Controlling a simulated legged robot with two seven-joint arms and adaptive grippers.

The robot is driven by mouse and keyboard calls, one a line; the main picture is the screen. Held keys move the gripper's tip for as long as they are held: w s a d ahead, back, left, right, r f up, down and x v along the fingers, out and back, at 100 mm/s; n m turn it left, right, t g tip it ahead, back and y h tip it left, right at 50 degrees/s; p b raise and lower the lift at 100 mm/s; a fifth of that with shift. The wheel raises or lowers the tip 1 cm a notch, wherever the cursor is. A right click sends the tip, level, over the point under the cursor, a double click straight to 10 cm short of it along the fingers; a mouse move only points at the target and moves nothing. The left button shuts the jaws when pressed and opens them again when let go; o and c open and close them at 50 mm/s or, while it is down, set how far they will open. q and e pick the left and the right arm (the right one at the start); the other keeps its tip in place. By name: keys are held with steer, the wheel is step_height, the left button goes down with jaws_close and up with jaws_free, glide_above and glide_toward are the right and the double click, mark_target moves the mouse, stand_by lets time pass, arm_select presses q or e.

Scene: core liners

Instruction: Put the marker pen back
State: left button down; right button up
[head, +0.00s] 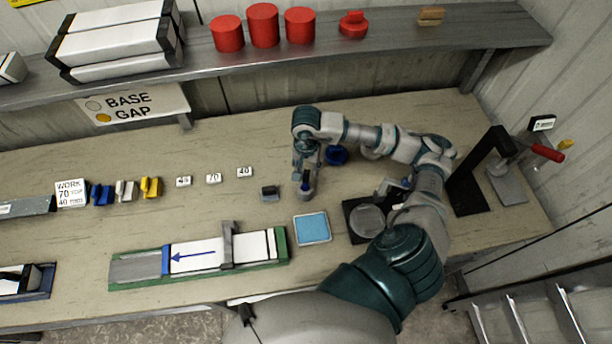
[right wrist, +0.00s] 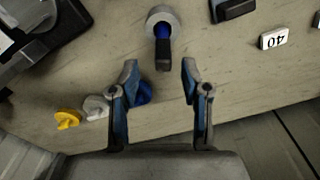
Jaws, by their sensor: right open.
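The marker pen, dark with a blue part, stands in a small grey round holder in the middle of the bench. In the right wrist view the pen (right wrist: 163,52) points out of the holder (right wrist: 154,14) toward my right gripper (right wrist: 159,69). That gripper is open and empty, its fingertips spread to either side of the pen's line and apart from it. In the head view my right gripper (head: 307,167) is just above the holder (head: 306,193) and partly hides the pen. My left gripper is not in view.
A dark grey block (head: 269,193) stands left of the holder, with a blue-topped pad (head: 312,228) in front. A core liner tray (head: 120,286) lies front left. A black stand (head: 484,178) is far right; a shelf (head: 400,35) runs above.

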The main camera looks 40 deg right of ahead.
mark_target(306, 181)
step_height(306, 181, up, 5)
steer(key=shift+a+r, duration=0.15)
stand_by(0.6)
